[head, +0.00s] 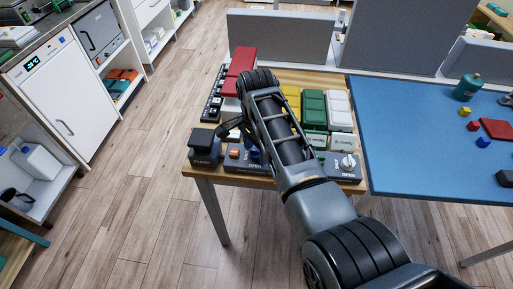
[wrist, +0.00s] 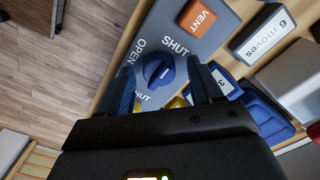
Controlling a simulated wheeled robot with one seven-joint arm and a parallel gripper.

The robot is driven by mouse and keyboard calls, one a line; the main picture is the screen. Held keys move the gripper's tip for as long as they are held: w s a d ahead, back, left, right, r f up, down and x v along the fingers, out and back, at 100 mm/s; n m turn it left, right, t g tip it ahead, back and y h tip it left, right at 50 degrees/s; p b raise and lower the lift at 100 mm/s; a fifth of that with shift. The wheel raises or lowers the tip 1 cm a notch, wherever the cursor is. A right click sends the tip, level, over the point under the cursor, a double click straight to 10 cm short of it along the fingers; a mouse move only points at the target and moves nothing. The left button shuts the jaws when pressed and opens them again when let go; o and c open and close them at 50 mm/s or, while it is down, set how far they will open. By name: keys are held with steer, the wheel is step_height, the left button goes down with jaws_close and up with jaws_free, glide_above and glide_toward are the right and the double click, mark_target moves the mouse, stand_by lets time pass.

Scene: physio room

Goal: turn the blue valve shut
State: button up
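The blue valve (wrist: 158,71) is a round knob on a grey panel (wrist: 205,40) lettered OPEN and SHUT in the wrist view. A pale line shows on the knob, but I cannot tell clearly which word it points to. My gripper (wrist: 162,75) is open, with one finger on each side of the knob and small gaps visible on both sides. I cannot tell how far down the fingers reach beside it. In the head view my arm covers much of the panel, near the table's front left.
An orange VENT block (wrist: 198,18) sits on the panel close by. A black block (head: 205,143) stands left of it. A panel with a white knob (head: 347,163) is to the right. Coloured boxes (head: 313,105) stand behind. A blue table (head: 420,150) adjoins on the right.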

mark_target(256, 150)
step_height(256, 150, up, 8)
steer(key=shift+f+b, duration=0.15)
steer(key=shift+b, duration=0.3)
stand_by(0.6)
